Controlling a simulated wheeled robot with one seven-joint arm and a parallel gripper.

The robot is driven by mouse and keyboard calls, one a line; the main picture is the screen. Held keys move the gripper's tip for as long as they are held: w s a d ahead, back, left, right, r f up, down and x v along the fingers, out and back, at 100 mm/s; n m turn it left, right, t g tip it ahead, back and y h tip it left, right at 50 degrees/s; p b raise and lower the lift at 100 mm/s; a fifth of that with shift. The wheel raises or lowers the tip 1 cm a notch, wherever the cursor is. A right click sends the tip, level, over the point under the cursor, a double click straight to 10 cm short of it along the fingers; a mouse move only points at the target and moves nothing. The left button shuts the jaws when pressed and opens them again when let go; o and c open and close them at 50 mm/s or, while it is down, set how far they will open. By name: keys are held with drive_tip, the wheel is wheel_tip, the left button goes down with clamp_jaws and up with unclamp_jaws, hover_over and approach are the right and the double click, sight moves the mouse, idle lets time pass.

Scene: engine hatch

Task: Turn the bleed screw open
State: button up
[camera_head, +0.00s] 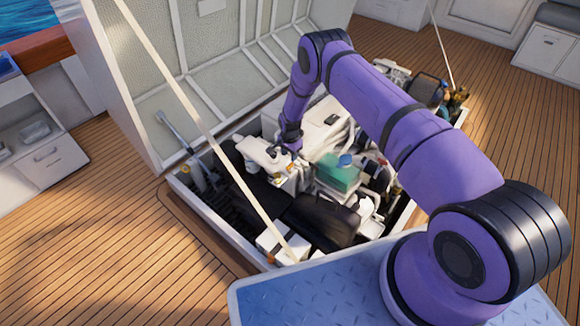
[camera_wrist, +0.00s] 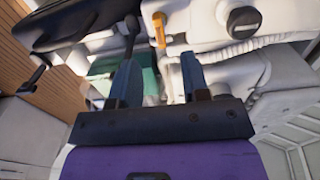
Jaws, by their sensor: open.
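My gripper (camera_wrist: 160,62) is open, with its two fingers apart and nothing clear held between them. In the head view the end of my arm (camera_head: 291,136) is down in the open engine hatch, over the white part of the engine. An orange-yellow lever-like piece (camera_wrist: 158,30) stands on the white engine housing, just beyond the gap between the fingertips. A black round knob or cap (camera_wrist: 243,20) sits to its right. I cannot tell for sure which small part is the bleed screw. In the head view my arm and the engine parts hide much of this area.
The raised hatch lid (camera_head: 150,60) stands behind and left of the opening. A pale strut (camera_head: 200,115) crosses the hatch diagonally. A teal box (camera_head: 338,172) and a dark rounded part (camera_head: 320,218) lie close to my gripper. Wooden deck (camera_head: 90,240) is clear at left.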

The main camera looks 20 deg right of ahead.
sight(290, 165)
wheel_tip(290, 165, down, 8)
drive_tip(key=shift+r, duration=0.1)
idle(0.4)
clamp_jaws()
